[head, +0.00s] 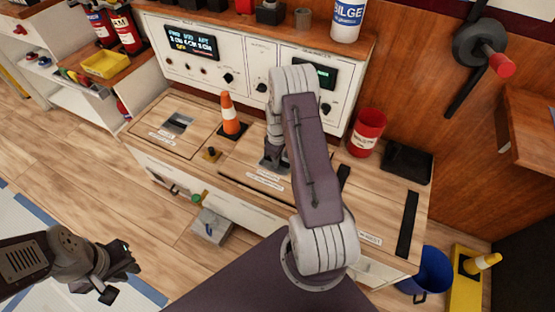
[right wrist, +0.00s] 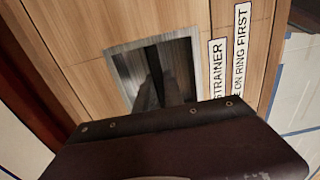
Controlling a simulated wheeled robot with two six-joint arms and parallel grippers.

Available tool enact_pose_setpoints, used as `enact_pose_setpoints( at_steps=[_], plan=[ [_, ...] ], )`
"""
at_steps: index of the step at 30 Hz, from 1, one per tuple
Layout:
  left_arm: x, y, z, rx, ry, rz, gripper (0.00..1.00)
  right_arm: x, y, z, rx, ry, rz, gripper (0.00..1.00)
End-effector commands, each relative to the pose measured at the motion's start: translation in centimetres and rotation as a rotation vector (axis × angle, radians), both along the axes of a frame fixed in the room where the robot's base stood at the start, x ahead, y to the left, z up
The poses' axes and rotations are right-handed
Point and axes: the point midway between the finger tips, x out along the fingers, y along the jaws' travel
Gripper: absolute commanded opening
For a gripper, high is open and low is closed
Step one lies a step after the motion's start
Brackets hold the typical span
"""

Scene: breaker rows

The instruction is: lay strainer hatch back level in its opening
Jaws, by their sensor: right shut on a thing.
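The strainer hatch (head: 240,164) is a wooden panel with a white label in the middle of the bench top. A dark gap shows along its front edge; how far it is tilted I cannot tell. In the right wrist view its square metal pull recess (right wrist: 117,66) sits beside the strainer label (right wrist: 217,75). My right gripper (head: 274,160) is at this recess, shut on the hatch's pull, with the grip itself mostly hidden by my arm and gripper body. My left gripper (head: 120,281) is open and empty, low at the left, away from the bench.
An orange cone (head: 230,115) stands just behind the hatch. Another hatch with a recess (head: 177,122) lies to the left. A red can (head: 367,132) and black tray (head: 407,162) stand to the right. A control panel rises behind; a blue bucket (head: 431,268) is on the floor.

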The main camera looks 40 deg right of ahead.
Motion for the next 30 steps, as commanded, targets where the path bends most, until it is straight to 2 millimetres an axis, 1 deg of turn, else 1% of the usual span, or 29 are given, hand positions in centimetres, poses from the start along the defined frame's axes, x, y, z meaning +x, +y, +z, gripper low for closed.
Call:
enact_pose_setpoints(
  at_steps=[20, 21, 23, 30],
  plan=[
    [0.0, 0.0, -1.2, 0.000, 0.000, 0.000, 0.19, 0.1, 0.0, -2.0, -0.001, -0.002, 0.000, 0.00],
    [0.0, 0.0, -1.1, 0.000, 0.000, 0.000, 0.19, 0.1, 0.0, -1.9, -0.001, -0.003, 0.000, 0.21],
    [0.0, 0.0, -1.1, 0.000, 0.000, 0.000, 0.19, 0.1, 0.0, -1.8, -0.001, -0.003, 0.000, 0.38],
    [0.0, 0.0, -1.1, 0.000, 0.000, 0.000, 0.19, 0.0, 0.0, -1.9, 0.000, -0.001, 0.000, 0.38]
  ],
)
